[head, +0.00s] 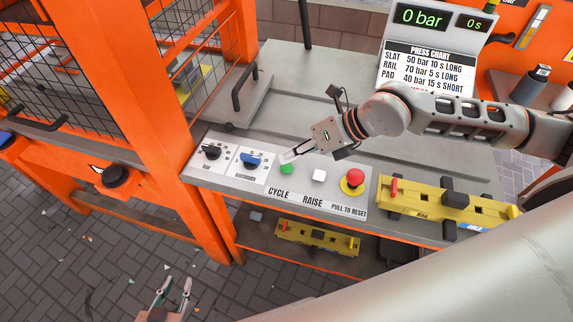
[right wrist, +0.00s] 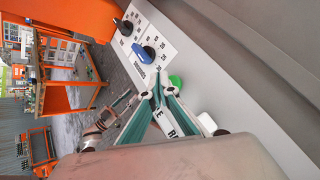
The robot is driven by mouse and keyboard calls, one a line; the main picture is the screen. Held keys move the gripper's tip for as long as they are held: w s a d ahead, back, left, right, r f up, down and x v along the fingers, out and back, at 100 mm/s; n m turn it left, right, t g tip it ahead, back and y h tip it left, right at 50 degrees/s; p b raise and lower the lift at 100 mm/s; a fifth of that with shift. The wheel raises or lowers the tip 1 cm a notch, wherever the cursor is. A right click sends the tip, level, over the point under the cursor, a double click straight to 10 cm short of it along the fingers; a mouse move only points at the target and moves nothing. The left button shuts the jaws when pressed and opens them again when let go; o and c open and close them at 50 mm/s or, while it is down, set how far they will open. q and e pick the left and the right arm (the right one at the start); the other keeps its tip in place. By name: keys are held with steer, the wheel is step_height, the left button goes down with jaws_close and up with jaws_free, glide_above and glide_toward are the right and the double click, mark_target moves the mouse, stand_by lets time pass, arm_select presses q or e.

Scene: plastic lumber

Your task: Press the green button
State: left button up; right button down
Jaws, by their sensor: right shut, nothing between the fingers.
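The green button (head: 287,169) sits on the light panel above the word CYCLE, left of a white button (head: 319,175) and a red mushroom button (head: 354,177). My right gripper (head: 285,159) is shut and empty, with its fingertips just behind and slightly left of the green button; I cannot tell if they touch it. In the right wrist view the green button (right wrist: 176,81) shows just right of the shut fingertips (right wrist: 158,80). My left gripper (head: 174,286) is at the bottom of the head view, open and empty, well away from the panel.
A black knob (head: 211,152) and a blue knob (head: 250,159) stand left of the green button. A yellow mould (head: 430,205) lies right of the red button. A display (head: 420,17) reads 0 bar. An orange post (head: 160,110) rises at the left.

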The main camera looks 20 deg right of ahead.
steer(key=shift+f, duration=0.45)
